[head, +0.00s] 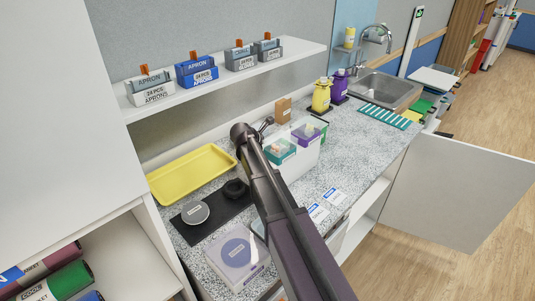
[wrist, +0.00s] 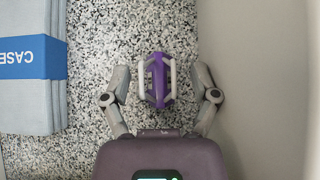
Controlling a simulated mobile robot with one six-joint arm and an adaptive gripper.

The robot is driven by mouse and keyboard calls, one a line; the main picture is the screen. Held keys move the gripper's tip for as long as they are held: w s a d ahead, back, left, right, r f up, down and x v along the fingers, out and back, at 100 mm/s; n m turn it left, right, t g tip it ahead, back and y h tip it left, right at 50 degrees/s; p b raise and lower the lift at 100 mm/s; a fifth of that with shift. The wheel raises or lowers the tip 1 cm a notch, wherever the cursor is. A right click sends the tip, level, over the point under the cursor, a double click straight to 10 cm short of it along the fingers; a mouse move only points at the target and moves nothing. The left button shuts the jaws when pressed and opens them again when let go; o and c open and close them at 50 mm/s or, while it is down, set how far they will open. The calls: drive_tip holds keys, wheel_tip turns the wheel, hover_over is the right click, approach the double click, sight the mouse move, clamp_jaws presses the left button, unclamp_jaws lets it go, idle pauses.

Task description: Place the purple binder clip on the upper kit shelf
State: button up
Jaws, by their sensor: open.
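The purple binder clip (wrist: 158,80) shows in the wrist view, over the grey speckled surface, with pale loops along its two sides. My gripper (wrist: 160,86) is open, with one finger to each side of the clip and a gap between each finger and it. I cannot tell how high the fingers are above the surface. In the head view my gripper (head: 267,125) is over the back of the counter, and the clip cannot be made out there.
A folded grey-blue pack with a blue label (wrist: 28,58) lies left of the clip; a pale wall (wrist: 255,80) stands close on the right. On the counter are a yellow tray (head: 192,174), a white bin (head: 300,163) and bottles. An open cabinet door (head: 460,190) juts out at right.

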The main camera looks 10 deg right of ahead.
clamp_jaws()
idle(0.5)
drive_tip(key=shift+w+a+r+p, duration=0.1)
drive_tip(key=shift+w+r+p, duration=0.1)
drive_tip(key=shift+r+p, duration=0.4)
wheel_tip(320, 180, up, 10)
drive_tip(key=p, duration=1)
drive_tip(key=shift+r, duration=0.2)
drive_tip(key=shift+w+a, duration=1.55)
drive_tip(key=shift+w, duration=1.35)
drive_tip(key=shift+w+a, duration=1.5)
drive_tip(key=shift+w, duration=1.35)
drive_tip(key=shift+w+a, duration=1.55)
drive_tip(key=shift+w, duration=1.35)
